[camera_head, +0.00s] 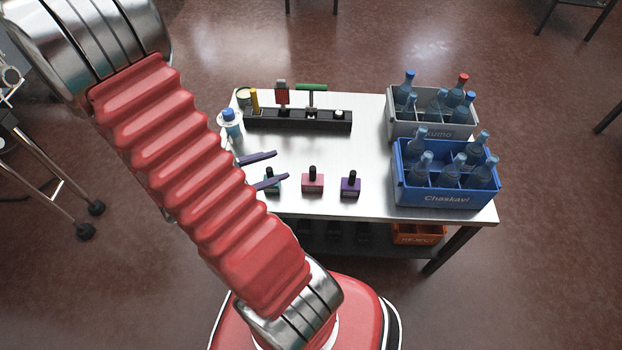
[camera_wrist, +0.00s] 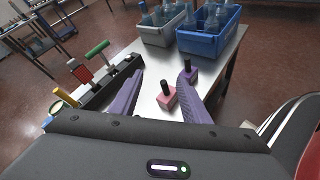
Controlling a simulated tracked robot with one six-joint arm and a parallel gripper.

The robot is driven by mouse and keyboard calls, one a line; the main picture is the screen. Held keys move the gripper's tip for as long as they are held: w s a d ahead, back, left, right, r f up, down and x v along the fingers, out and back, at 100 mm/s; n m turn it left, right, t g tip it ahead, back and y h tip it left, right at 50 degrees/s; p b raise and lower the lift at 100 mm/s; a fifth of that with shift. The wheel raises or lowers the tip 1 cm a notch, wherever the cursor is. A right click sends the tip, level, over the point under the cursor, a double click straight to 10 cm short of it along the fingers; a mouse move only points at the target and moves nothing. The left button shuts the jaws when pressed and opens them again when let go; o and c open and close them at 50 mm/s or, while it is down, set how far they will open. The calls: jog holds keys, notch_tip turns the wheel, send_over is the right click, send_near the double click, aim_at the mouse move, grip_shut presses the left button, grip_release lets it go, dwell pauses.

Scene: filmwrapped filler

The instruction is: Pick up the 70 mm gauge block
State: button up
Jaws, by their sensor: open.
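My gripper (camera_head: 281,166) is over the left part of the white table, its two purple fingers apart with nothing between the tips. In the wrist view my gripper (camera_wrist: 163,70) is also open. I cannot pick out the 70 mm gauge block with certainty. A black rack (camera_head: 300,124) at the table's back holds a yellow piece (camera_head: 254,100), a red and grey piece (camera_head: 282,93), a green-handled piece (camera_head: 311,88) and a small pale piece (camera_head: 339,113). In the wrist view the rack (camera_wrist: 126,68) is left of my fingers.
A pink bottle (camera_head: 313,183), a purple bottle (camera_head: 350,187) and a partly hidden teal bottle (camera_head: 273,184) stand near the front edge. A blue crate (camera_head: 446,198) and a grey crate (camera_head: 398,128) with bottles fill the right side. The table's middle is clear.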

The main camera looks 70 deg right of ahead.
jog(key=s+d+f+n+h, duration=0.2)
jog(key=d+f+n, duration=0.15)
jog(key=f, duration=0.25)
jog(key=n+t, duration=0.2)
jog(key=n, duration=0.1)
send_near(310, 173)
jog(key=d, duration=0.1)
jog(key=shift+s+d+f+n, duration=0.1)
jog(key=shift+s+f+n, duration=0.15)
jog(key=shift+s, duration=0.1)
jog(key=shift+x, duration=4.3)
jog(key=shift+x, duration=2.6)
jog(key=shift+w+d, duration=0.1)
jog(key=shift+w, duration=0.05)
jog(key=shift+c, duration=0.3)
